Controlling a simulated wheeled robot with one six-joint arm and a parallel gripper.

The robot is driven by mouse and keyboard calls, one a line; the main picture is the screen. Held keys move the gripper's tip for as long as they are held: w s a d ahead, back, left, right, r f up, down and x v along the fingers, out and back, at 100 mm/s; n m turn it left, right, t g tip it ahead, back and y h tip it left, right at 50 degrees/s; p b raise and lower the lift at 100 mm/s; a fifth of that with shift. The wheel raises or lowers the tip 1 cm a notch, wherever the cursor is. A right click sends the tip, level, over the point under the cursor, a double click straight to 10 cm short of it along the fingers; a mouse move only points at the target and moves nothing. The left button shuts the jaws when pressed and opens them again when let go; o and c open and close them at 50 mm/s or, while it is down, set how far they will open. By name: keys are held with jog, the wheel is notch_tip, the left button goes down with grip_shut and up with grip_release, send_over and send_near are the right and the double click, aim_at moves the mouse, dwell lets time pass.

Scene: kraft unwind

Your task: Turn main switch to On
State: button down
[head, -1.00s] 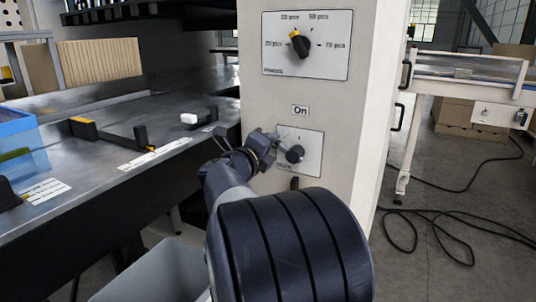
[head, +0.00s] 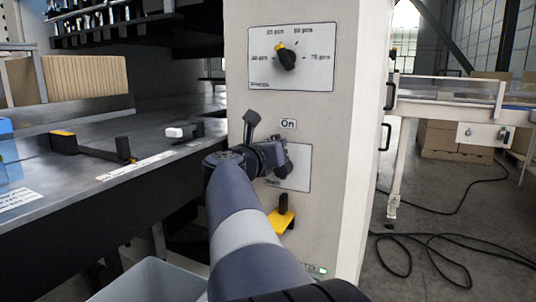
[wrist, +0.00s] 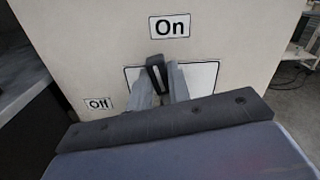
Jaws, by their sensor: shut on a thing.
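The main switch is a dark knob (wrist: 157,74) on a pale plate (wrist: 203,76) on the cream machine column. In the wrist view it stands nearly upright, its top leaning slightly left, below the "On" label (wrist: 170,27). The "Off" label (wrist: 98,103) is to its lower left. My gripper (wrist: 162,84) is shut on the knob, one grey finger on each side. In the head view my gripper (head: 273,156) is at the plate (head: 297,172), under the "On" label (head: 288,124), and hides much of the knob.
A dial with a yellow mark (head: 285,57) sits higher on the column. A yellow-and-black part (head: 281,218) and a green light (head: 322,271) are below. A metal table (head: 100,160) is on the left; cables (head: 425,245) lie on the floor at right.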

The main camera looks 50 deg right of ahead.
jog(key=shift+s+d+m+b, duration=0.2)
jog(key=shift+s+m+b, duration=0.45)
jog(key=shift+m, duration=0.65)
jog(key=shift+s, duration=0.1)
jog(key=c, duration=1.3)
grip_release()
jog(key=p+v, duration=0.1)
jog(key=v, duration=0.9)
jog(key=shift+s+a, duration=0.1)
jog(key=shift+a, duration=0.3)
jog(key=shift+d, duration=0.1)
jog(key=b+x, duration=0.1)
jog(key=x, duration=0.9)
jog(key=shift+d, duration=0.4)
jog(key=shift+a, duration=0.1)
